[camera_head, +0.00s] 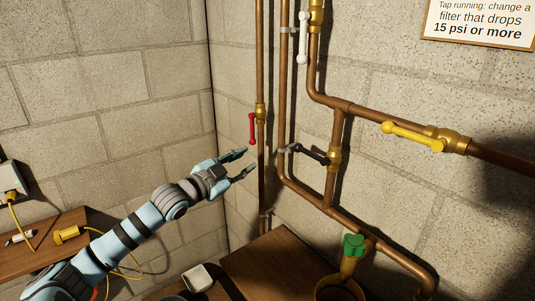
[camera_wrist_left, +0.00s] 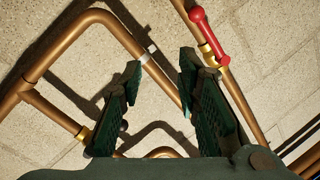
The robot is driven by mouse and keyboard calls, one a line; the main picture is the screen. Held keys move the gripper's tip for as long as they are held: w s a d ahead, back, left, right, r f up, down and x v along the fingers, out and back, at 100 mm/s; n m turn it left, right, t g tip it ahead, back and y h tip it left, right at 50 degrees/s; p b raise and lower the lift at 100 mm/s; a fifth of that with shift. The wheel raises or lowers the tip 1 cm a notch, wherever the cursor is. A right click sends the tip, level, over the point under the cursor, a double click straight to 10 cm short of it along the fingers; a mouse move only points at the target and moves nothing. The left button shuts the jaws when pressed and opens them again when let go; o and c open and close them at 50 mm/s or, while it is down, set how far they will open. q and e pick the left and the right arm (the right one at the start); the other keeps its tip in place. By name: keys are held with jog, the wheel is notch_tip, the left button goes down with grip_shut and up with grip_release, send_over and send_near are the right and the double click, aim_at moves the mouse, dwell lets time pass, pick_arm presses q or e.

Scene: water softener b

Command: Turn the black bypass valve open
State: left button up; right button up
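The black bypass valve (camera_head: 310,154) is a lever with rounded ends on a brass body (camera_head: 334,157), set in a short vertical copper pipe. Its lever points left and slightly up, across the pipe. My left gripper (camera_head: 250,161) is open and empty, left of the lever and apart from it in the head view. In the left wrist view the two dark green fingers (camera_wrist_left: 161,66) stand apart with nothing between them but pipe and wall behind. There the black lever is mostly hidden behind the left finger. My right gripper is not in view.
A red lever (camera_head: 252,129) is close above my left gripper. A white lever (camera_head: 303,38), a yellow lever (camera_head: 412,136) and a green knob (camera_head: 353,244) sit on nearby copper pipes. A wooden table (camera_head: 275,262) is below. A sign (camera_head: 480,22) hangs at upper right.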

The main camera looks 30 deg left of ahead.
aim_at(295, 149)
pick_arm(q)
jog(key=s+d+r+m+h, duration=0.35)
jog(key=d+r+h, duration=0.2)
jog(key=d, duration=0.45)
jog(key=shift+m+g+y, duration=0.3)
jog(key=shift+m+y, duration=0.15)
jog(key=x, duration=0.8)
jog(key=shift+w+d+r, duration=0.1)
jog(key=c, duration=0.6)
